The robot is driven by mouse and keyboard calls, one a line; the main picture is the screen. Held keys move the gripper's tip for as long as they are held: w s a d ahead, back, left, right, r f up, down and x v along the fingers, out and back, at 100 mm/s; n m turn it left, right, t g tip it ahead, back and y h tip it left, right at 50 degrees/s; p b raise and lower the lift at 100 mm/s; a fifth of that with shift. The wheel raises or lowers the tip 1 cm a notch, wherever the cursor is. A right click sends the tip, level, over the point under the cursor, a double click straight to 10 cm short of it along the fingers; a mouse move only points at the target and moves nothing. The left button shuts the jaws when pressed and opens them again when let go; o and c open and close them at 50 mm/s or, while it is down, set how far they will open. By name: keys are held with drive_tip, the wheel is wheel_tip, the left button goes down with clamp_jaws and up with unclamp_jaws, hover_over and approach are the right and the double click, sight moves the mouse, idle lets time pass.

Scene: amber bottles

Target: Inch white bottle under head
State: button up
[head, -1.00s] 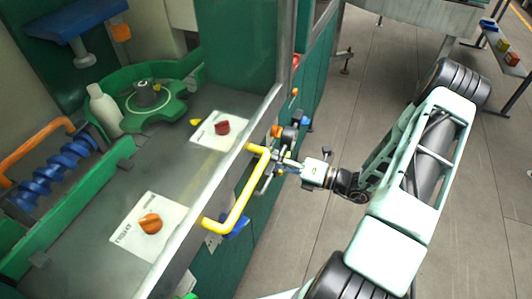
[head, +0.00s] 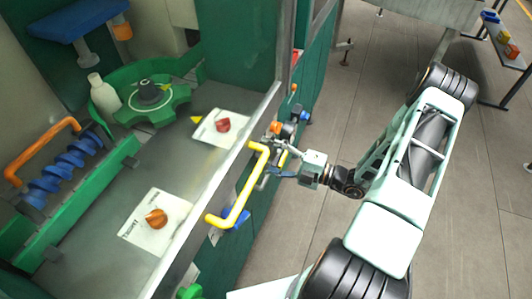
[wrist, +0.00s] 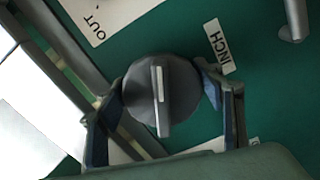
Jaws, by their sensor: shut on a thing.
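The white bottle (head: 104,95) stands upright at the left side of the green star wheel (head: 178,99) in the head view. A blue head (head: 75,22) with a grey cylinder (head: 86,52) hangs above and behind it. The bottle's cap shows close below the cylinder; I cannot tell whether they line up. My gripper (head: 275,172) is at the machine's front panel beside the yellow handle. In the wrist view my gripper (wrist: 157,100) is shut on a dark round knob (wrist: 180,92) with a white pointer line, next to the INCH label (wrist: 219,46).
The yellow handle (head: 245,190) juts out close to my gripper. A red knob (head: 223,125) and an orange knob (head: 156,218) sit on white plates on the deck. A blue screw (head: 65,172) lies left.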

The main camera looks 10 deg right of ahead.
drive_tip(key=shift+m, duration=0.4)
drive_tip(key=o, duration=1.2)
drive_tip(key=shift+d, duration=0.1)
drive_tip(key=v, duration=1.2)
